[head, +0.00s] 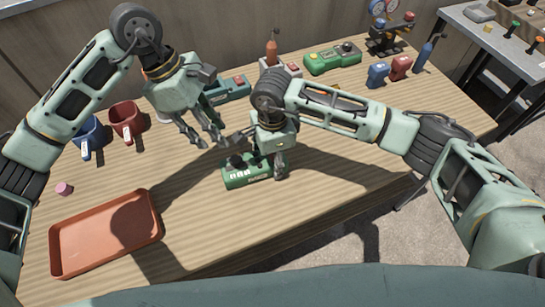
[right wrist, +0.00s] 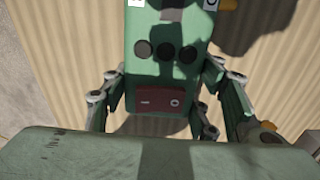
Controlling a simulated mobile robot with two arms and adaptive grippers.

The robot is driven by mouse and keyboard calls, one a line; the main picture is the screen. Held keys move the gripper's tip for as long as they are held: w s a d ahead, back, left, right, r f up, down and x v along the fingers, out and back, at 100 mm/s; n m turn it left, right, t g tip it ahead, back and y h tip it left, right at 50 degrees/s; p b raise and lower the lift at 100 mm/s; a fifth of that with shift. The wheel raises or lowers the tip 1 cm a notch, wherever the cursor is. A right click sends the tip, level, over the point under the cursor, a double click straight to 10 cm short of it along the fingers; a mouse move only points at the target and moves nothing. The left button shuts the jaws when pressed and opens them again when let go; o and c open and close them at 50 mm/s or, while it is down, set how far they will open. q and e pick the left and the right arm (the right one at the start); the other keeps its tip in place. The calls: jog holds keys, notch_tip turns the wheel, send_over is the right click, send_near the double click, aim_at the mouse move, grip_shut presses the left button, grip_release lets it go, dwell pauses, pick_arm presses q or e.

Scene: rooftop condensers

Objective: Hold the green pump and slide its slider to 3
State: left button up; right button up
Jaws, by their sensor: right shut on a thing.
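The green pump (head: 240,178) lies on the wooden table near its middle. It has a black knob on top and pale markings on its front side; I cannot read the slider's position. My right gripper (head: 279,162) comes down over the pump's right end and is shut on it. In the right wrist view its fingers flank the green pump body (right wrist: 165,76), which shows dark round spots and a dark red rocker switch (right wrist: 160,101). My left gripper (head: 209,138) is open and empty, above the table to the upper left of the pump.
An orange tray (head: 52,248) lies at the front left near a pink piece (head: 64,188). Another green device (head: 333,60) and a teal one (head: 230,90) stand at the back. The right front is clear.

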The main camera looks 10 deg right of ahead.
jog(key=c, duration=1.1)
pick_arm(q)
jog(key=c, duration=0.6)
jog(key=shift+s+f+n+h, duration=0.3)
jog(key=shift+s+f+h, duration=0.1)
jog(key=shift+f, duration=0.1)
grip_shut()
jog(key=n+t+h, duration=0.4)
jog(key=n+t, duration=0.1)
jog(key=n, duration=0.3)
send_near(223, 172)
jog(key=s+a+r, duration=0.2)
jog(key=s+a, duration=0.1)
jog(key=a, duration=0.2)
jog(key=shift+t+y, duration=0.3)
jog(key=x, duration=0.8)
jog(key=shift+d+f, duration=0.1)
jog(key=shift+d, duration=0.3)
jog(key=shift+w+d+f, duration=0.1)
jog(key=shift+w+d, duration=0.25)
jog(key=shift+d, duration=0.25)
jog(key=shift+w+d+f, duration=0.1)
jog(key=shift+w+d, duration=0.25)
jog(key=shift+d, duration=0.3)
jog(key=shift+w+d, duration=0.35)
jog(key=shift+d, duration=0.25)
